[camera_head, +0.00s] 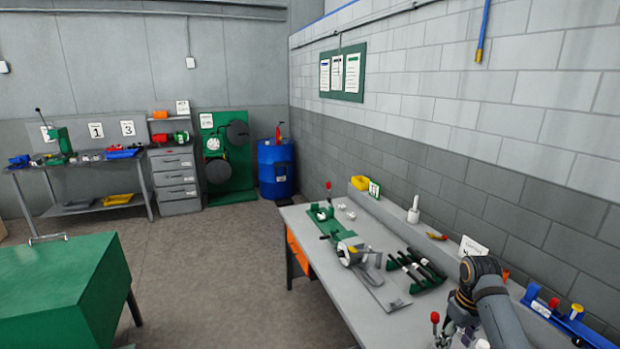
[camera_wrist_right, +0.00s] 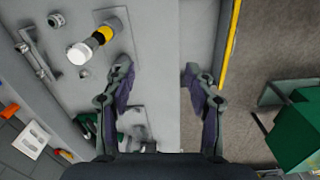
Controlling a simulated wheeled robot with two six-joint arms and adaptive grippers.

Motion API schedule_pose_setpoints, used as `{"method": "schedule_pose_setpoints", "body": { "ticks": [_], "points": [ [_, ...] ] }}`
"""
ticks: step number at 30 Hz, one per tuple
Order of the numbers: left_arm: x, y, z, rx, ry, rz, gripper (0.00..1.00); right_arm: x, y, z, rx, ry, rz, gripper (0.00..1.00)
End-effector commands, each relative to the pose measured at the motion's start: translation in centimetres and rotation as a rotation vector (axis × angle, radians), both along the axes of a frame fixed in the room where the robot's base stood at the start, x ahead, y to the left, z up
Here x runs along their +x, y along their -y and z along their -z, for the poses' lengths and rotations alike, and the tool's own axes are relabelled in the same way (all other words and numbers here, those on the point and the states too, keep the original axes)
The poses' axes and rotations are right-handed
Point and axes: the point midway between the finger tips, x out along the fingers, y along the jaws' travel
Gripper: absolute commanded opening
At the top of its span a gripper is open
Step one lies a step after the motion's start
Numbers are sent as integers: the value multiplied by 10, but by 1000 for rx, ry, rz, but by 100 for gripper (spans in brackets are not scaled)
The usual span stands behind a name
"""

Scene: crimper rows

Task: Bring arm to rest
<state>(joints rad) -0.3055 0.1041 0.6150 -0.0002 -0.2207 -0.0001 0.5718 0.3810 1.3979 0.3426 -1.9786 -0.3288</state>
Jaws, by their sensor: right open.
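My right arm (camera_head: 490,300) comes in at the lower right of the head view, over the near part of the grey workbench (camera_head: 330,290). My right gripper shows in the wrist view (camera_wrist_right: 160,85) with its two fingers wide apart and nothing between them. The bench edge runs below the gap between the fingers. In the head view the gripper is mostly cut off at the bottom edge, beside a red-knobbed lever (camera_head: 435,318). My left gripper is in neither view.
On the bench are a grey clamp-like tool (camera_head: 352,254), black-handled tools (camera_head: 415,270) and a green fixture (camera_head: 325,215). In the wrist view a white, black and yellow part (camera_wrist_right: 92,44) lies left of the fingers. A green table (camera_head: 65,285) stands left; open floor lies between.

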Motion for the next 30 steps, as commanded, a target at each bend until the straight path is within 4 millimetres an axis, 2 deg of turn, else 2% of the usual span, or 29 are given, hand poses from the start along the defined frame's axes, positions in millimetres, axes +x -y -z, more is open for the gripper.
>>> {"method": "schedule_pose_setpoints", "body": {
  "ticks": [9,14,22,30],
  "points": [
    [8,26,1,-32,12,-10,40,-25,-20,35,-37,30,-3,55],
    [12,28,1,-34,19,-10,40,-48,-37,58,-56,60,-2,55],
    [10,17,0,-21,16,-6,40,-111,-75,91,-71,144,21,55],
    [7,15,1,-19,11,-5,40,-176,-104,92,-59,237,79,55]
  ]
}}
